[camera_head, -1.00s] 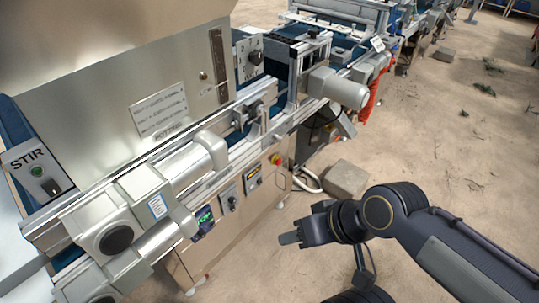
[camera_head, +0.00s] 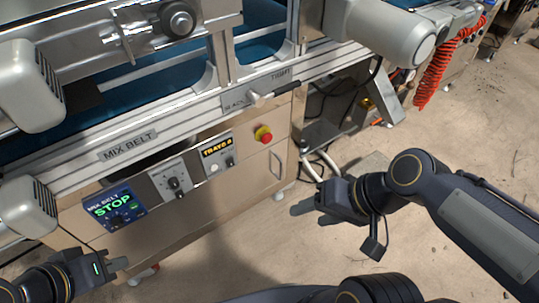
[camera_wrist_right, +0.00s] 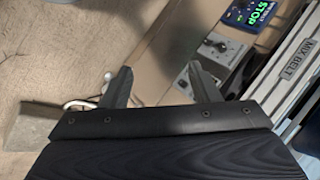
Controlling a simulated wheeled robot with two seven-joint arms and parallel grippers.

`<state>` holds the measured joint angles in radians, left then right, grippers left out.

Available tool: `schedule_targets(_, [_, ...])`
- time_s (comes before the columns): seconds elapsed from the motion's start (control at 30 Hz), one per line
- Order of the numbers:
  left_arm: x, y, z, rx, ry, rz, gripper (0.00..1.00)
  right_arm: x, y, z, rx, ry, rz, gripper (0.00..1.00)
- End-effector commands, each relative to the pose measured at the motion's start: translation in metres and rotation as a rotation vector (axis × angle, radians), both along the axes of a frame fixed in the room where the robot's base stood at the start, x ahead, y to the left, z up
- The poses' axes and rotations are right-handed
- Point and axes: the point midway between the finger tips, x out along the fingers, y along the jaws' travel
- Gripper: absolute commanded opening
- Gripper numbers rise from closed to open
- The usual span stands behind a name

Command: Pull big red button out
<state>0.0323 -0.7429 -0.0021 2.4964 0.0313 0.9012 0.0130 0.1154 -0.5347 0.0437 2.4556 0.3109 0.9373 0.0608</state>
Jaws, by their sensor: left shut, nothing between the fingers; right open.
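The big red button (camera_head: 263,134), on a yellow collar, sits at the upper right of the machine's beige front panel (camera_head: 215,190) in the head view. I cannot make it out in the right wrist view. My right gripper (camera_head: 303,206) is to the right of the panel and lower than the button, apart from it. Its two fingers are spread and empty in the right wrist view (camera_wrist_right: 160,82). My left gripper (camera_head: 118,264) is at the lower left, below the display, shut and empty, far from the button.
Left of the button are the TRAYS switch plate (camera_head: 218,153), a knob plate (camera_head: 174,184) and the green STOP display (camera_head: 114,207). A metal rail (camera_head: 190,125) and handle (camera_head: 275,91) overhang the panel. A concrete block (camera_wrist_right: 27,128) and white hose (camera_head: 318,162) are near the floor.

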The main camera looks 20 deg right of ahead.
Motion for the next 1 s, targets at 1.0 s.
schedule_targets(1.0, [0.0, 0.0, -0.016, 0.0, 0.0, 0.0, 0.0, 0.271, -0.018, -0.142, 2.172, 1.459, -1.38, 0.56])
